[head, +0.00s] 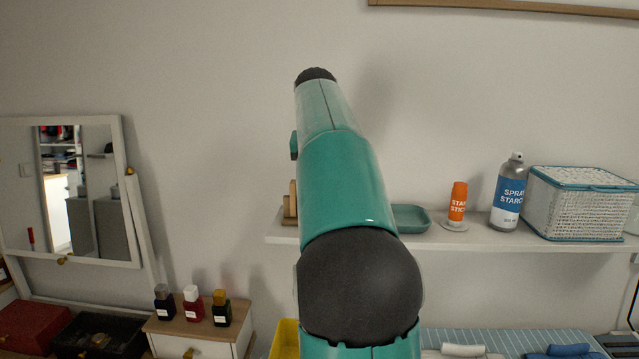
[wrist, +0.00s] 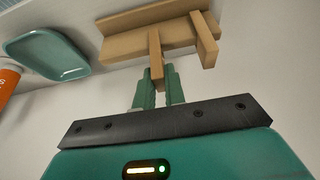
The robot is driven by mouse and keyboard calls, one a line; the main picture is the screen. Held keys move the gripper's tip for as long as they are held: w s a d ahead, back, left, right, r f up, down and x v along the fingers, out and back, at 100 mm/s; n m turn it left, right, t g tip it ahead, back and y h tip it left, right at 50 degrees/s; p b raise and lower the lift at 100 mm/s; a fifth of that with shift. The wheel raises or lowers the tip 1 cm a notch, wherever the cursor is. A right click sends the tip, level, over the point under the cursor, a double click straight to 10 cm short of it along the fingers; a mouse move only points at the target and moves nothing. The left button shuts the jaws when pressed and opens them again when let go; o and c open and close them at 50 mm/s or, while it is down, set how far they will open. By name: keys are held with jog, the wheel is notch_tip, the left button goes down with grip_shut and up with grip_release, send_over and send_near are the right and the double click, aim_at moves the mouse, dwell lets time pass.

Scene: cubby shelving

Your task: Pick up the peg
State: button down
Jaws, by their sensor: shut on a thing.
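A light wooden peg (wrist: 155,55) sticks out from a wooden holder (wrist: 140,20) in the wrist view. My gripper (wrist: 160,80) has its two green fingers on either side of the peg's near end, shut on it. The peg still appears to touch the holder; I cannot tell if it is loose. A second wooden peg (wrist: 205,45) stands to the right, apart from the fingers. In the head view, part of the wooden holder (head: 289,212) shows on the shelf left of my arm. My gripper is hidden behind the arm there.
The white shelf (head: 470,240) also holds a teal tray (head: 411,219), an orange starch stick (head: 457,203), a spray starch can (head: 511,190) and a white basket (head: 580,205). A mirror (head: 85,190) and several small bottles (head: 192,305) stand at lower left.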

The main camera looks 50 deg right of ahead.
jog(key=s+a+r, duration=0.1)
jog(key=s+r, duration=1)
jog(key=s, duration=0.3)
jog(key=shift+a, duration=0.25)
